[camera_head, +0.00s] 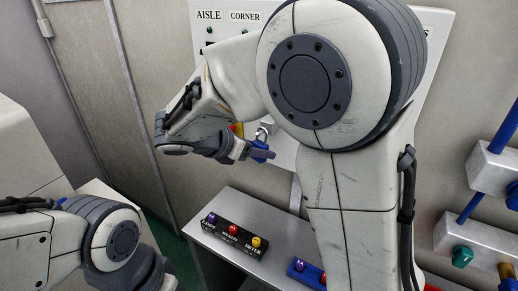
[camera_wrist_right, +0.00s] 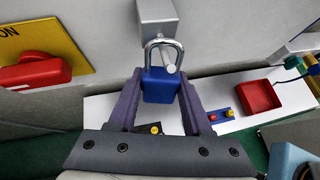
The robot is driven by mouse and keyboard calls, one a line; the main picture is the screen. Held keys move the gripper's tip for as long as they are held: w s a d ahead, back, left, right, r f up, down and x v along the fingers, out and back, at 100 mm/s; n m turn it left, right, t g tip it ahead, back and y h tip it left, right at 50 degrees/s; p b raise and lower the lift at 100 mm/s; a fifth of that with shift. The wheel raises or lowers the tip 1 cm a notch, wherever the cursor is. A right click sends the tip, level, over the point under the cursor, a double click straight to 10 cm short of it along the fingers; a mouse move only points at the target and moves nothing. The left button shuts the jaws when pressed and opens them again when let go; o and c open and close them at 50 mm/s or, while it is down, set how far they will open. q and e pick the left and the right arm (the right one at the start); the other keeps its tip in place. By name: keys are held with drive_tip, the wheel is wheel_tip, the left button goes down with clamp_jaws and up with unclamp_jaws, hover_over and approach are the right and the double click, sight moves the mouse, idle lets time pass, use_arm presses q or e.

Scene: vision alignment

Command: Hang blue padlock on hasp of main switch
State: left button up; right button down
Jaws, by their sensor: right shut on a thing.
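My right gripper (camera_wrist_right: 160,95) is shut on the blue padlock (camera_wrist_right: 161,86), gripping its body from both sides with the steel shackle (camera_wrist_right: 152,46) pointing up. The padlock also shows in the head view (camera_head: 260,146), close to the wall panel. In the right wrist view, a grey block (camera_wrist_right: 157,14) sits behind the shackle, and a light round pin end (camera_wrist_right: 170,69) appears within the shackle loop. I cannot tell whether the shackle is around it. The main switch's red handle (camera_wrist_right: 35,75) on its yellow ON plate is at the left. My left gripper is outside the frames.
A bench (camera_head: 210,232) below carries a black strip (camera_head: 233,238) with coloured buttons and a blue button block (camera_head: 305,270). A red tray (camera_wrist_right: 258,97) shows in the wrist view. Blue bars with grey blocks (camera_head: 490,165) stand at the right. My right arm hides much of the panel.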

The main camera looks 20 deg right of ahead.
drive_tip(key=shift+c, duration=1.2)
unclamp_jaws()
drive_tip(key=v, duration=1)
drive_tip(key=s+a+f+m+g+y, duration=0.2)
drive_tip(key=s+f+m+y, duration=0.3)
drive_tip(key=s, duration=0.5)
drive_tip(key=s+a+f+m+g+y, duration=0.2)
drive_tip(key=s+a+f+m+y, duration=0.3)
drive_tip(key=s+f+m, duration=0.5)
drive_tip(key=shift+s+f+y+b, duration=0.3)
drive_tip(key=shift+s+y+b, duration=0.1)
drive_tip(key=shift+s+y, duration=0.3)
